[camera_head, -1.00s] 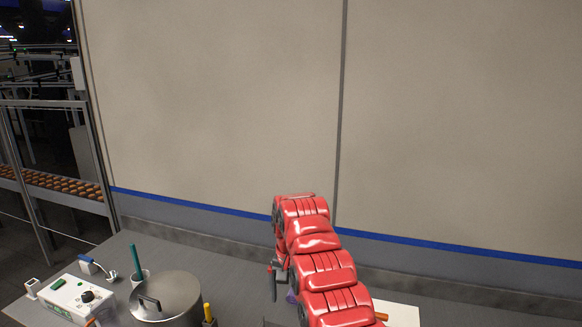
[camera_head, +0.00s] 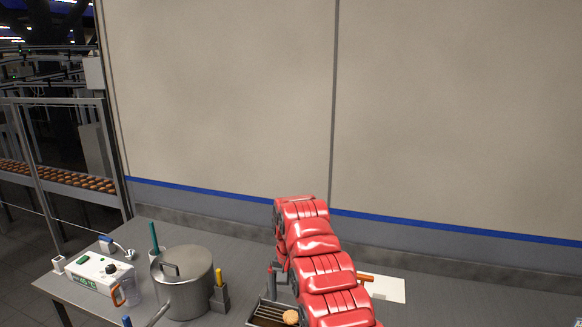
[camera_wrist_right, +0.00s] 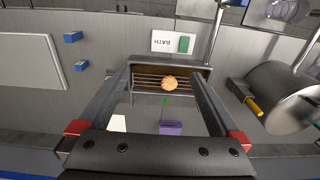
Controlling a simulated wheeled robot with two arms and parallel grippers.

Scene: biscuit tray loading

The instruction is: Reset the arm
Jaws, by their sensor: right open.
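My right arm (camera_head: 320,262) rises red from the bottom edge in the head view. Its gripper (camera_head: 273,277) hangs at the far end, small and partly hidden by the arm. In the right wrist view the gripper's (camera_wrist_right: 160,85) two fingers are wide apart with nothing held between them. The tray (camera_head: 262,313) and the biscuit (camera_head: 291,317) also show at the bottom of the head view, partly covered by my arm. My left gripper is not in view.
A lidded steel pot (camera_head: 184,285) stands left of the tray, with a yellow-handled tool in a holder (camera_head: 219,297) beside it. A white control box (camera_head: 103,272) is further left. A pale board (camera_head: 388,289) lies right of my arm. A wall closes the back.

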